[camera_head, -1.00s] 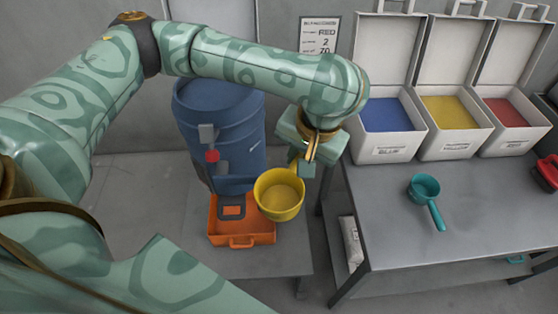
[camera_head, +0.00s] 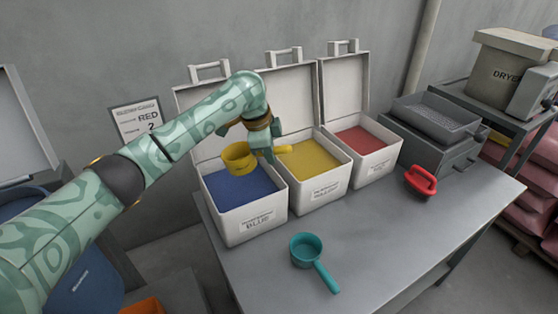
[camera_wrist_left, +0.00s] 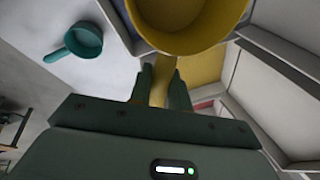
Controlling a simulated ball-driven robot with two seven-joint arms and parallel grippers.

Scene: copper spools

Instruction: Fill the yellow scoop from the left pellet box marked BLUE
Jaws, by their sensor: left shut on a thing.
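The yellow scoop (camera_head: 240,157) is in my left gripper (camera_head: 268,152), which is shut on its handle. The scoop hangs over the left white box (camera_head: 258,222) marked BLUE, above its blue pellets (camera_head: 240,187). It looks upright, and I cannot tell whether anything is in it. In the left wrist view the scoop (camera_wrist_left: 188,22) fills the top middle, with its handle between the fingers (camera_wrist_left: 160,85). My right gripper shows in neither view.
Beside it stand open boxes of yellow pellets (camera_head: 307,162) and red pellets (camera_head: 360,140). Their raised lids stand behind. A teal scoop (camera_head: 306,250) lies on the table (camera_head: 385,230) in front, and a red scoop (camera_head: 421,181) lies to the right.

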